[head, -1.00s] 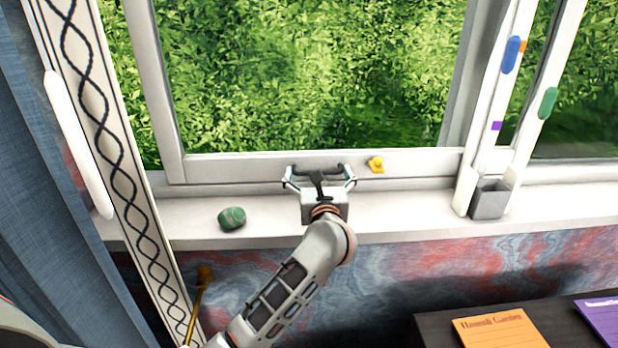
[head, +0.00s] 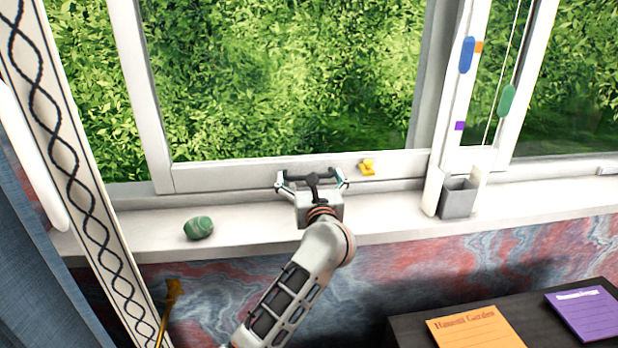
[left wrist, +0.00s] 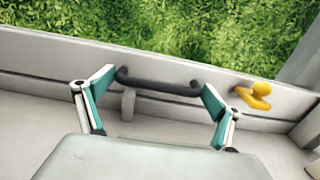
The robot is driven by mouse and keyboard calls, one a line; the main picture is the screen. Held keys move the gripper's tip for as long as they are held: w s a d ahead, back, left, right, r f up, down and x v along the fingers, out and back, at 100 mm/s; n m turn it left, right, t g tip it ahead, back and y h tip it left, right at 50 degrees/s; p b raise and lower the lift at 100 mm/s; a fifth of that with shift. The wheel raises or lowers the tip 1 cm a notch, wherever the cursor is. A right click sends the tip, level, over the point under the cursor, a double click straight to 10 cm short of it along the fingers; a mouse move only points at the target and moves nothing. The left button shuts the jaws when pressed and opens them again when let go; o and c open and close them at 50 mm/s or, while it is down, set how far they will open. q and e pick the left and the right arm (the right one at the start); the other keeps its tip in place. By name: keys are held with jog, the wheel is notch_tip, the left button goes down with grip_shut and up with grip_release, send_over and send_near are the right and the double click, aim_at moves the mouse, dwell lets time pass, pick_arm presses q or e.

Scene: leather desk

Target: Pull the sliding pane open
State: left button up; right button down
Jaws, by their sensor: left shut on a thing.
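The sliding pane (head: 225,178) has a pale frame with leaves behind its glass. A dark bar handle (head: 312,176) on its bottom rail also shows in the left wrist view (left wrist: 160,86). My left gripper (head: 312,182) is shut on this handle, with one teal-padded finger at each end of the bar in the left wrist view (left wrist: 150,92). A gap with foliage lies between the pane's left edge and the patterned post. My right gripper is not in view.
A green stone (head: 198,228) lies on the sill (head: 255,232) to the left. A grey cup (head: 458,198) stands right of the gripper. Blue (head: 467,55) and green (head: 506,101) pieces hang near the right post.

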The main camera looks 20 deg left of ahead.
pick_arm(q)
jog(key=o, duration=1.3)
send_near(308, 132)
jog(key=x, duration=0.5)
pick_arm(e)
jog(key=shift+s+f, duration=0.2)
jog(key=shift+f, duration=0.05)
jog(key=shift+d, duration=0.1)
